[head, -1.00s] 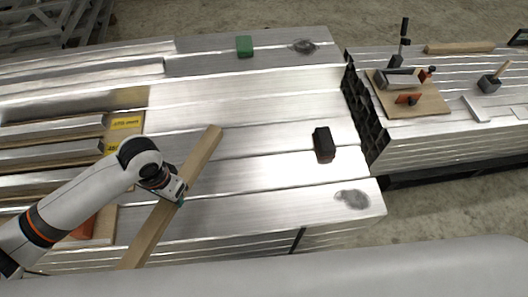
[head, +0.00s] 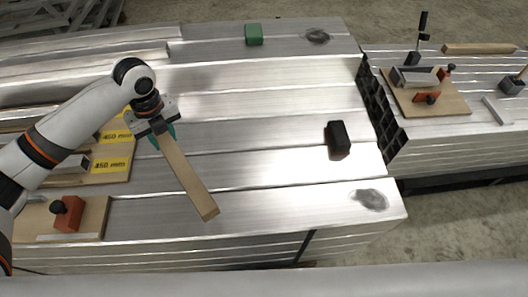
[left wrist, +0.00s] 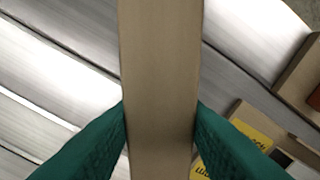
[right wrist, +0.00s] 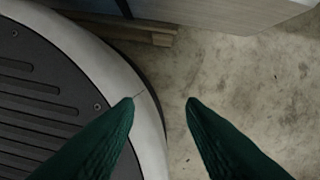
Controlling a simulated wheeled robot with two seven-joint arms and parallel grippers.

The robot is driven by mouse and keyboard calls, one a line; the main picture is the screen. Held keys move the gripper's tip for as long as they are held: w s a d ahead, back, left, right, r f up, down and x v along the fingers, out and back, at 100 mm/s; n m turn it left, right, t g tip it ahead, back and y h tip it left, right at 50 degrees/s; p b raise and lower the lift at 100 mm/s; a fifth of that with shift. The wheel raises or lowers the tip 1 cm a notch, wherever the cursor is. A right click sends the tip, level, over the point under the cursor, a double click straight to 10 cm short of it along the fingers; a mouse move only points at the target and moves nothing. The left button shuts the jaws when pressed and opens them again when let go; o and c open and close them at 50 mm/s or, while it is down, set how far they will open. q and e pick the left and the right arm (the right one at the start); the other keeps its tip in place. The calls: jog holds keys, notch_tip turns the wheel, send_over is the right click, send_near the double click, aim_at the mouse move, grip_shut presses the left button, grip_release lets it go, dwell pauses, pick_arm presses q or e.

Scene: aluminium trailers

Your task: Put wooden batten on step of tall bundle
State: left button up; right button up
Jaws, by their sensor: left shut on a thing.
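The wooden batten (head: 186,178) is a long pale bar. My left gripper (head: 160,130) is shut on it near its far end, and it slants down to the lower right over the large aluminium bundle (head: 270,165). I cannot tell how high it hangs above the metal. In the left wrist view the batten (left wrist: 160,70) runs between the two teal fingers (left wrist: 160,135). At the left of the bundle, boards with yellow labels (head: 113,165) lie partly behind my left arm. My right gripper (right wrist: 160,102) is open and empty above the concrete floor.
A black block (head: 338,138), a green block (head: 254,35) and two grey patches, one being (head: 368,198), are on the large bundle. An orange clamp (head: 68,212) sits on a board at left. The right bundle (head: 430,150) carries tools and another wooden bar (head: 478,48).

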aim_at(167, 139)
pick_arm(q)
jog(key=w+m, duration=0.1)
jog(key=w+m+b, duration=0.1)
jog(key=m, duration=0.1)
jog(key=shift+a+r, duration=0.15)
jog(key=shift+a, duration=0.1)
jog(key=shift+w+a+r+m+b, duration=0.1)
jog(key=shift+w+r+m+b, duration=0.15)
jog(key=shift+m, duration=0.55)
jog(key=shift+w+a+r+m+b, duration=0.15)
jog(key=shift+w+m, duration=0.1)
jog(key=shift+m, duration=0.55)
pick_arm(e)
jog(key=shift+w+a+f, duration=0.15)
jog(key=shift+w+f, duration=0.2)
jog(key=shift+w, duration=0.45)
